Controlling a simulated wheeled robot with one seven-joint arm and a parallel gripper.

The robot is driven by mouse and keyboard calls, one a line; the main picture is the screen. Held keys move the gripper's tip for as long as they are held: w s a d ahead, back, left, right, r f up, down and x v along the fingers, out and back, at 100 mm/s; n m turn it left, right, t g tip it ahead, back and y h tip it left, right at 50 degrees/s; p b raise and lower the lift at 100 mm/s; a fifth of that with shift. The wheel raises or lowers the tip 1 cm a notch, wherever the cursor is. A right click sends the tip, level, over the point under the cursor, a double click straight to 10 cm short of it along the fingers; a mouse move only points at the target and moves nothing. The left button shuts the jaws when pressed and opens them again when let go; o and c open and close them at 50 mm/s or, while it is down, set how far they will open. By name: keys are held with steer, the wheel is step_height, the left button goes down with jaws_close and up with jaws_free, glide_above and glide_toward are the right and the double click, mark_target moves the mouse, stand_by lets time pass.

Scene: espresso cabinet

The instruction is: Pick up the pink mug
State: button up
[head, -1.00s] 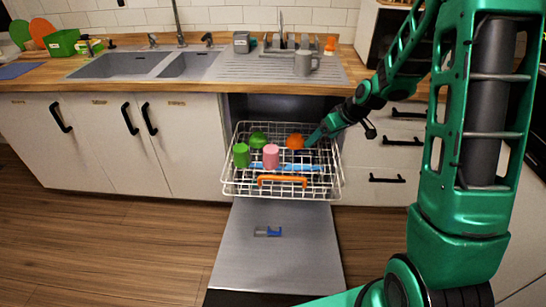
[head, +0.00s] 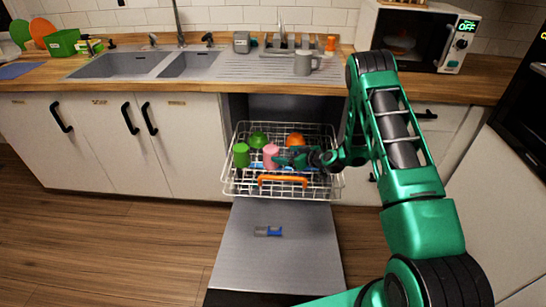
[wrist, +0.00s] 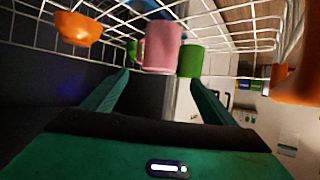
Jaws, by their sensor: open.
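The pink mug (head: 270,156) stands in the pulled-out white wire dish rack, between the green cup on its left and my gripper on its right. In the wrist view the pink mug (wrist: 160,46) lies ahead between my fingers, with its handle on the left side. My gripper (head: 281,160) is inside the rack area, open and empty, its fingertips close to the mug's right side. In the wrist view my two fingers (wrist: 160,88) are spread apart; I cannot tell whether they touch the mug.
The wire rack (head: 236,190) also holds a green cup (head: 241,155), a green bowl (head: 258,140) and an orange bowl (head: 295,140). The open dishwasher door (head: 275,262) lies below. A counter (head: 345,82) runs above.

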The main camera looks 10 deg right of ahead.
mark_target(276, 155)
steer(key=shift+t, duration=0.3)
steer(key=w+f, duration=0.1)
steer(key=w+a+f, duration=0.1)
steer(key=w, duration=0.1)
steer(key=w+a+f, duration=0.1)
steer(key=f, duration=0.1)
steer(key=shift+w+a+f, duration=0.1)
steer(key=shift+w+a, duration=0.1)
steer(key=shift+w, duration=0.15)
steer(key=shift+x, duration=2.75)
steer(key=shift+a+r, duration=0.1)
steer(key=shift+r, duration=0.15)
steer(key=c, duration=1.3)
